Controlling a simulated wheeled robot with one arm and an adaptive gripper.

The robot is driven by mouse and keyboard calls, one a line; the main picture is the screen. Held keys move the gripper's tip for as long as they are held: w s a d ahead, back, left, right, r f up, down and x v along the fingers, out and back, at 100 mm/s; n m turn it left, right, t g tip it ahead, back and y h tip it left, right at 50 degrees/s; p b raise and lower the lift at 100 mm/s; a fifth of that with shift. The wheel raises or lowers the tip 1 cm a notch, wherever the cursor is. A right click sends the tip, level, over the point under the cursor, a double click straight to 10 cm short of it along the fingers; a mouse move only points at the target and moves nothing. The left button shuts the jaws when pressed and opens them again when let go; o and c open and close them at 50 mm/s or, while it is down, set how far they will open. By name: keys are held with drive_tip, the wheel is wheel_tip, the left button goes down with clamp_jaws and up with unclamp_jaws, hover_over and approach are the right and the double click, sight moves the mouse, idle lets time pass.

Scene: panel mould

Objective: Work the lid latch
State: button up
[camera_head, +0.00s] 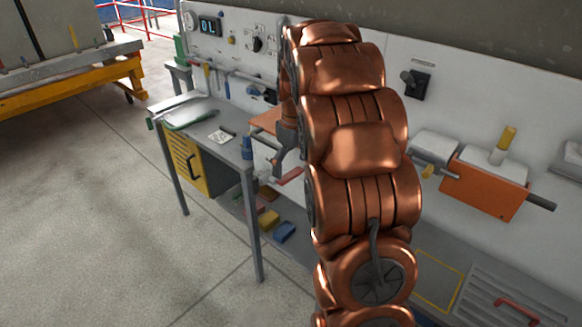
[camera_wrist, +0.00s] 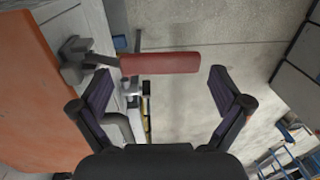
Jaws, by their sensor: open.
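In the wrist view, a dull red bar handle (camera_wrist: 160,63) sticks out sideways from a grey bracket (camera_wrist: 77,60) at the edge of an orange panel (camera_wrist: 35,105); it looks like the lid latch. My gripper (camera_wrist: 160,92) is open and empty. Its two dark finger pads stand wide apart, with the red bar just above and beyond the gap between them, apparently not touching. In the head view my gripper (camera_head: 281,160) shows small beside my copper arm, near an orange plate (camera_head: 265,121) and a red strip (camera_head: 291,176). My arm hides much of this area.
A grey workbench (camera_head: 205,115) with a yellow drawer unit (camera_head: 187,165) stands left of my arm. The wall panel at right carries a black switch (camera_head: 415,84) and an orange box (camera_head: 484,187) with a protruding bar. Open concrete floor (camera_head: 100,220) lies at left.

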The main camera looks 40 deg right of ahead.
drive_tip(key=shift+f, duration=0.85)
drive_tip(key=shift+c, duration=0.3)
drive_tip(key=c, duration=1.3)
drive_tip(key=shift+o, duration=0.2)
drive_tip(key=shift+f, duration=0.1)
